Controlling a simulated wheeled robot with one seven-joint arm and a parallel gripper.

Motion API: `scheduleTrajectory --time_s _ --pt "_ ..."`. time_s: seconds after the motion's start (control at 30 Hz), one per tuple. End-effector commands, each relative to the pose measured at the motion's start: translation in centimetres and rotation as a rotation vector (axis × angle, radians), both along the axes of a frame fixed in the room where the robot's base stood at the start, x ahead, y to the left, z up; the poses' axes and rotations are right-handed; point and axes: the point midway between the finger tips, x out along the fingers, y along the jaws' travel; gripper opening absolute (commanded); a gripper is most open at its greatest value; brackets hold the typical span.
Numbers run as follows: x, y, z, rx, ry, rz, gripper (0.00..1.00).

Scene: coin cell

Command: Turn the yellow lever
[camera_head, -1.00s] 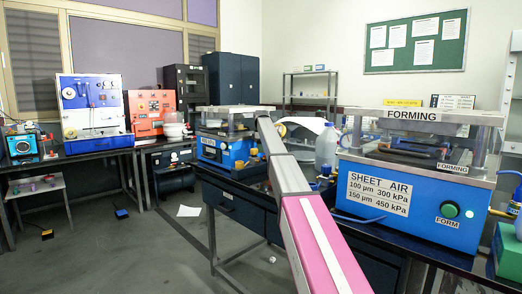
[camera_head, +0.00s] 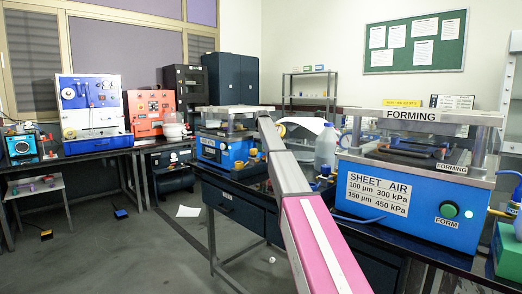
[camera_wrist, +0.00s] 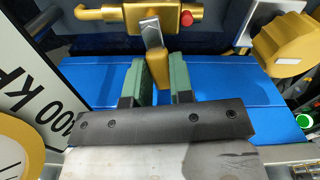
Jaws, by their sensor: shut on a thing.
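The yellow lever (camera_wrist: 158,73) shows in the wrist view between the two green fingers of my gripper (camera_wrist: 162,66). My gripper is shut on it. The lever joins a silver-coloured stem on a gold valve body (camera_wrist: 152,20). The lever's lower end is partly hidden between the fingers. In the head view my arm reaches toward the benches, and neither my gripper nor the lever can be made out there.
In the wrist view, a red button (camera_wrist: 186,18) sits beside the stem, a yellow knob (camera_wrist: 285,45) is at right, and a white sign (camera_wrist: 32,75) is at left. In the head view, a blue forming press (camera_head: 410,195) stands close at right.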

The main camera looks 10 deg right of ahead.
Motion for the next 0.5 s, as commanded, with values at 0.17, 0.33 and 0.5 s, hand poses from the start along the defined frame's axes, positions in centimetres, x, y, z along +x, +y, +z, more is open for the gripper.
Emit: scheduleTrajectory --time_s 0.17,0.33,0.5 --pt "0.31 -0.27 0.06 0.0 0.0 -0.099 0.0" --pt "0.43 -0.43 0.07 0.0 0.0 -0.161 0.0" --pt "0.48 -0.51 0.07 0.0 0.0 -0.189 0.0"
